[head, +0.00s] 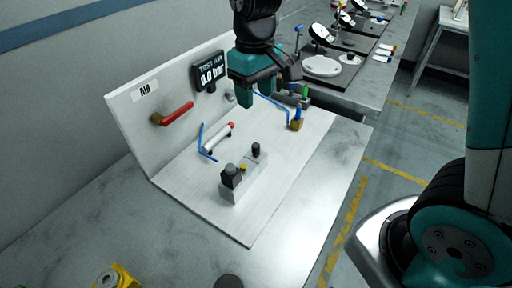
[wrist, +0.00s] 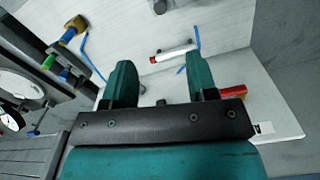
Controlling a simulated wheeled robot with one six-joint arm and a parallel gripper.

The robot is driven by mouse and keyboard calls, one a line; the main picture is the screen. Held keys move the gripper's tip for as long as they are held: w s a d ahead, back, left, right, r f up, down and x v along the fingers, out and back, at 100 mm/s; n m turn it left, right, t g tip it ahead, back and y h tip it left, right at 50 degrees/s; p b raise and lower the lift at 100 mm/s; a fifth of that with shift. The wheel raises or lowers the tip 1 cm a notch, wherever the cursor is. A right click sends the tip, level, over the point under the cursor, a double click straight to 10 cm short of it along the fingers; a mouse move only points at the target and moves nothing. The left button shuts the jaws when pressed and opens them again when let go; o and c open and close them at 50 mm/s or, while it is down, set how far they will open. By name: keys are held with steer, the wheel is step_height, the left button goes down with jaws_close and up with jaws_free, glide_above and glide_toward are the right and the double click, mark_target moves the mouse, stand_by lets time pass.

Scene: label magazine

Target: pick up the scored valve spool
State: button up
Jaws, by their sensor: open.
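My gripper (head: 258,88) is open and empty, held above the back of the white work board. In the wrist view its two teal fingers stand apart (wrist: 161,68). A white cylinder with a red end (head: 217,137) lies on dark supports on the board; it also shows in the wrist view (wrist: 174,54), beyond the fingertips. A grey valve block (head: 243,182) with dark knobs and a small brass part stands nearer the front. I cannot tell for certain which piece is the scored valve spool; no score marks can be made out.
A red lever (head: 176,113) and a gauge display (head: 209,73) reading 0.0 bar are on the upright panel. Blue tubes run by the cylinder. A brass fitting with a blue top (head: 296,121) stands right. The board's front right is bare.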

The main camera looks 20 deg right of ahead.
mark_target(256, 145)
step_height(256, 145, down, 16)
steer(key=shift+r+p, duration=0.1)
steer(key=shift+p, duration=1.05)
jaws_close()
